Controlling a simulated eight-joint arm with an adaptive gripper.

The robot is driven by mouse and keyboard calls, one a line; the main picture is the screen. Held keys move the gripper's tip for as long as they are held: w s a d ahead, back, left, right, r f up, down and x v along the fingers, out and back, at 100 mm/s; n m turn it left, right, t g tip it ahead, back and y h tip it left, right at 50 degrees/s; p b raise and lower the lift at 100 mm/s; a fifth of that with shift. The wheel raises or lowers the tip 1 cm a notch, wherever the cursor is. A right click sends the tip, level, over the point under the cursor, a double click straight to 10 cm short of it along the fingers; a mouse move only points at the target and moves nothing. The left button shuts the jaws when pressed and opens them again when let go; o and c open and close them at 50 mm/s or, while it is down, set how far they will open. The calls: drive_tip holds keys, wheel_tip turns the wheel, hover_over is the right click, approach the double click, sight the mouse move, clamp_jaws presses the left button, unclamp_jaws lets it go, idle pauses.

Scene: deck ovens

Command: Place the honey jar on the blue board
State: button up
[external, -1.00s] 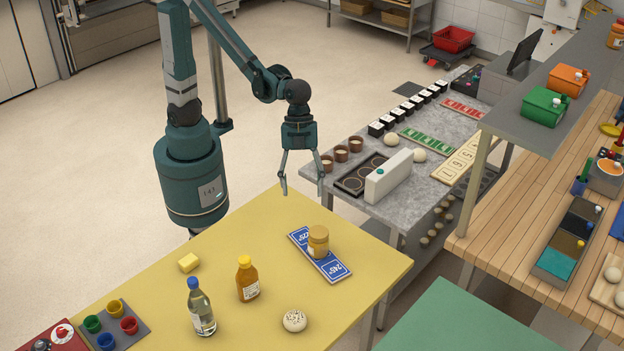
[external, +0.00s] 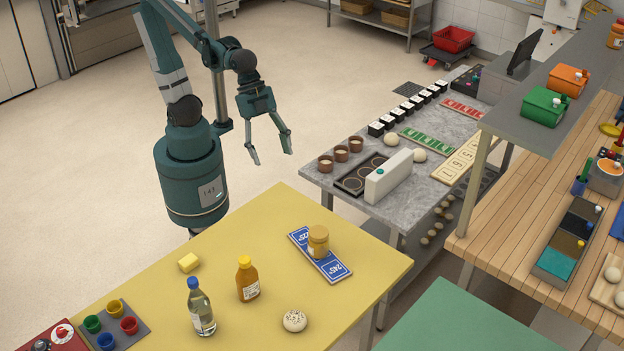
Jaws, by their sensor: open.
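The honey jar (external: 318,241), amber with a tan lid and a pale label, stands upright on the blue board (external: 336,272). The board is a narrow strip with white markings, lying on the yellow table (external: 370,247) near its far right side. The jar covers the middle of the board. My gripper (external: 272,158) is open and empty, in the air beyond the table's far edge. It is up and to the left of the jar, well apart from it.
On the yellow table are a yellow block (external: 189,263), a clear bottle with a blue cap (external: 200,308), an amber bottle with a yellow cap (external: 247,280), a sprinkled bun (external: 294,321) and a tray of coloured cups (external: 128,318). A grey counter (external: 362,205) stands behind.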

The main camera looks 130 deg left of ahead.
drive_tip(key=s+r+n+t+y, duration=0.1)
drive_tip(key=s+n, duration=0.3)
drive_tip(key=s, duration=0.5)
drive_tip(key=shift+s+t, duration=0.15)
drive_tip(key=shift+t, duration=0.25)
